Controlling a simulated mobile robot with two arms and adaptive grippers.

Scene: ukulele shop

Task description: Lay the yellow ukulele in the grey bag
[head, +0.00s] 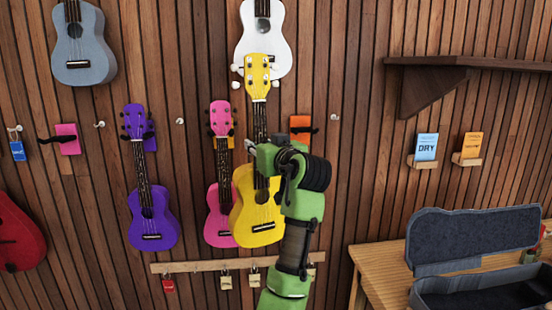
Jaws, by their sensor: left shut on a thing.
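The yellow ukulele (245,226) is upright, head up, in front of the slatted wall. Its head overlaps the lower end of a white ukulele, and its body partly covers a pink one. My left gripper (254,147) is shut on its neck, just above the body; my wrist and forearm hide part of the body's right side. The grey bag (432,258) is at the lower right on a wooden table, with its lid raised and its dark lining showing. Its near end is cut off by the frame. My right gripper is not in view.
A purple ukulele (151,220) and the pink ukulele (217,222) hang left of the yellow one; the white ukulele (262,38) is above. A rail with padlocks (190,266) runs below. A brown shelf (425,85) juts out above the wooden table (375,262).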

